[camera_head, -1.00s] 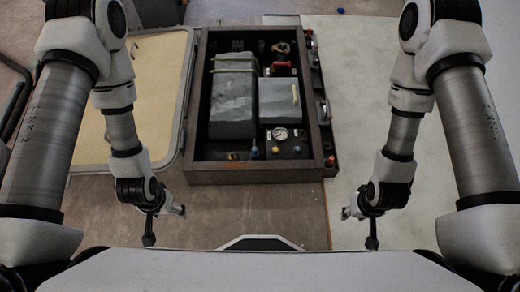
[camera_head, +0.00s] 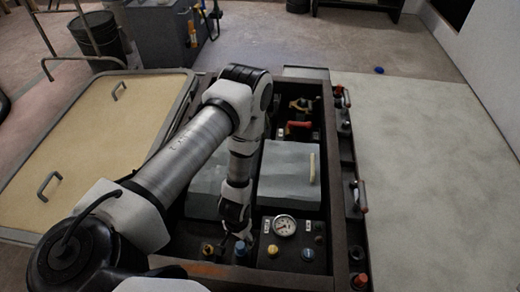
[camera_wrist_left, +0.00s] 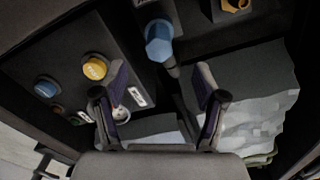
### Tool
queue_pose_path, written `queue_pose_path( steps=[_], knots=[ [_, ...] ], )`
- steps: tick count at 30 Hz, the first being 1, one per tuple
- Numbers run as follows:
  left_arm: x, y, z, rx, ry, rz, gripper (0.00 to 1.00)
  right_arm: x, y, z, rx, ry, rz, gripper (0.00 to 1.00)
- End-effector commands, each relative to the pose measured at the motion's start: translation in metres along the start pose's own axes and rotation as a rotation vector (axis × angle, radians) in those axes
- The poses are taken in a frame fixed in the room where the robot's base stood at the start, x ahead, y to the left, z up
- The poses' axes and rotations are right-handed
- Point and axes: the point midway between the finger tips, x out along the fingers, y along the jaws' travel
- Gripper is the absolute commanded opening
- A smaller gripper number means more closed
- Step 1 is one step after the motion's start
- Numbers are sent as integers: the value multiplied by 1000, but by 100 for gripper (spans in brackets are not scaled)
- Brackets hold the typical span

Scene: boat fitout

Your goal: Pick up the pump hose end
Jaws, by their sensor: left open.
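A blue fitting on a dark stem, which looks like the pump hose end (camera_head: 240,247), stands in the open locker beside the gauge panel. In the left wrist view the blue hose end (camera_wrist_left: 160,42) shows just beyond the fingertips, roughly midway between them. My left gripper (camera_head: 238,232) points down into the locker, close to the blue end. In the left wrist view my left gripper (camera_wrist_left: 162,80) has its two fingers apart with nothing held. The arm hides part of the locker behind it. My right gripper is out of view.
The gauge panel (camera_head: 260,265) carries a gauge (camera_head: 284,225), a yellow knob (camera_head: 272,250) and a blue knob (camera_head: 307,254). A brass fitting (camera_head: 208,250) lies left of the hose end. Grey blocks (camera_head: 290,180) fill the middle. The dark locker rim (camera_head: 343,200) surrounds everything.

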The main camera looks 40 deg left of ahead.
Motion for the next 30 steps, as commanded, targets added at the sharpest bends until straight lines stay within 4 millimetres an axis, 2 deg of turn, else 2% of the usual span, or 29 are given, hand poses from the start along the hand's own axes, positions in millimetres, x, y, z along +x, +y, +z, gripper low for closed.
queue_pose_path(
  steps=[1,13,19,22,28,30],
  knots=[
    [33,-1,4,-5,-7,0,71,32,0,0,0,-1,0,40],
    [75,-1,7,-5,-14,-1,71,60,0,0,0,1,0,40],
    [112,3,4,-5,-14,-1,71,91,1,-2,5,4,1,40],
    [120,3,4,-6,-14,-1,71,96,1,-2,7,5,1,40],
    [118,3,4,-6,-14,-1,71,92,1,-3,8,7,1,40],
    [118,3,4,-6,-14,-1,47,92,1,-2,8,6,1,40]
  ],
)
